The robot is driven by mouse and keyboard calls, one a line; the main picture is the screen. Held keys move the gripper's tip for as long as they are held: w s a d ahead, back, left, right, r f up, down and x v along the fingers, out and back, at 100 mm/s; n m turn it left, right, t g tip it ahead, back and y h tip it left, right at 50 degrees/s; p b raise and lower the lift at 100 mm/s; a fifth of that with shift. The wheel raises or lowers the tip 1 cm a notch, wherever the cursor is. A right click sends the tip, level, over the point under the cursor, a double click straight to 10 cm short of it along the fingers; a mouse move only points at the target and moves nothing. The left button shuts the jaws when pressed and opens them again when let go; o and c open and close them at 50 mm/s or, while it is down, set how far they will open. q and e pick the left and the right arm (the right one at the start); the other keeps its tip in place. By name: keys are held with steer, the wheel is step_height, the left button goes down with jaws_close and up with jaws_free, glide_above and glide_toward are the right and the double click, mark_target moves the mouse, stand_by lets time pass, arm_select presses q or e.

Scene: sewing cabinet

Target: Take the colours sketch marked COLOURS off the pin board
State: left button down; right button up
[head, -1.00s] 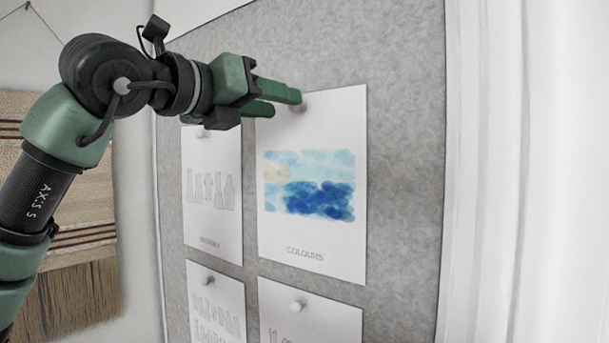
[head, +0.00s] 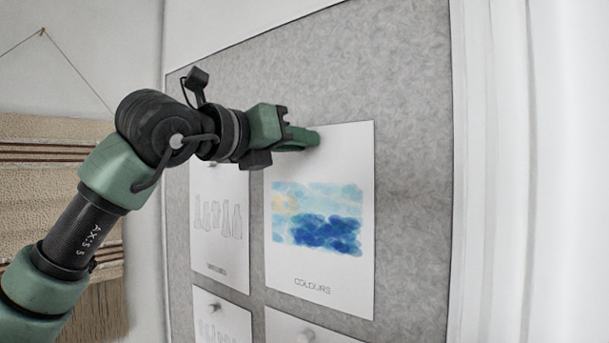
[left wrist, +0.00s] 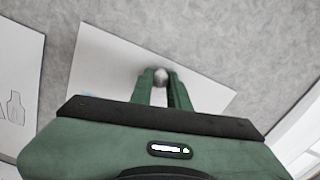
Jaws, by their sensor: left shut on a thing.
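The COLOURS sketch (head: 318,262), a white sheet with a blue watercolour patch, hangs flat on the grey pin board (head: 410,150) in the head view. My left gripper (head: 312,139) is at the sheet's top edge. In the left wrist view its green fingers (left wrist: 162,84) are closed around the round grey pin (left wrist: 161,76) near the sheet's upper edge. The sheet (left wrist: 110,62) spreads out behind the fingers there. The fingers hide the pin in the head view. My right gripper is not in view.
Another sketch (head: 220,255) hangs close at the left, and further sheets (head: 290,328) are pinned below. A woven hanging (head: 50,170) is on the wall at the far left. The board is bare above and right of the COLOURS sheet.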

arm_select(q)
steer(key=r, duration=0.2)
steer(key=r+b, duration=0.1)
steer(key=r, duration=0.3)
steer(key=shift+s+a+r, duration=0.2)
steer(key=shift+s+r, duration=0.15)
steer(key=shift+r, duration=0.05)
steer(key=b+v, duration=0.7)
steer(key=v, duration=1.2)
steer(key=shift+a+r+b, duration=0.15)
steer(key=shift+a+b, duration=0.05)
steer(key=shift+b, duration=0.1)
